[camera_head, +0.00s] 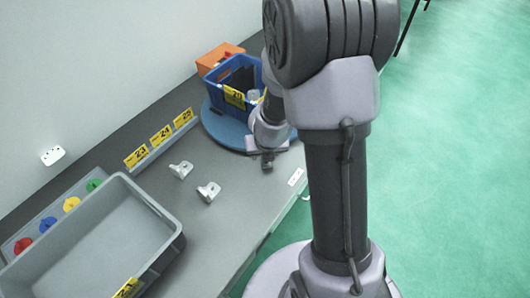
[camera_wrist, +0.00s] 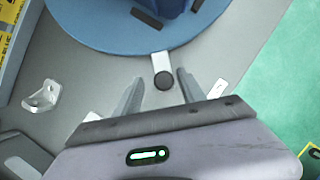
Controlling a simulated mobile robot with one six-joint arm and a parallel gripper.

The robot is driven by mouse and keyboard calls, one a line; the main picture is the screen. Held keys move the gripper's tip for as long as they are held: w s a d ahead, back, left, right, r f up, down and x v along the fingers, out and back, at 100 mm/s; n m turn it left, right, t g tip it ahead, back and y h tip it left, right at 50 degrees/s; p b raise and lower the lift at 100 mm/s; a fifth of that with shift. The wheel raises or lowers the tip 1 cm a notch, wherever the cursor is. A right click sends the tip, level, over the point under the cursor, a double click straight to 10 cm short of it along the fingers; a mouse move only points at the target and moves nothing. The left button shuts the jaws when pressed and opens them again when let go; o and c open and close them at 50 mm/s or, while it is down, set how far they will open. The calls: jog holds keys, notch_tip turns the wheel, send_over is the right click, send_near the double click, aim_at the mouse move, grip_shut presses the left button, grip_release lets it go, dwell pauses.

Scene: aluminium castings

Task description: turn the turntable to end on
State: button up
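The turntable (camera_head: 216,126) is a round blue disc on the grey bench, with a blue crate (camera_head: 223,83) standing on it. Its edge fills the top of the wrist view (camera_wrist: 100,40). There a short light tab (camera_wrist: 159,60) with a round dark knob (camera_wrist: 163,82) sticks out from the rim. My gripper (camera_wrist: 160,76) is open, its two grey fingers apart, one on each side of the knob in the picture. No finger visibly touches the knob; the height between them is unclear. In the head view my arm hides the turntable's right part.
A grey tray (camera_head: 95,245) stands at the near left. Two pale castings (camera_head: 181,169) (camera_head: 209,191) lie on the bench between. Yellow number cards (camera_head: 160,137) line the back. An orange box (camera_head: 218,58) stands behind the crate. A white label (camera_head: 295,177) lies near the front edge.

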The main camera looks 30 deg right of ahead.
jog(key=p+v, duration=1.2)
jog(key=v, duration=0.5)
jog(key=shift+r+p, duration=0.3)
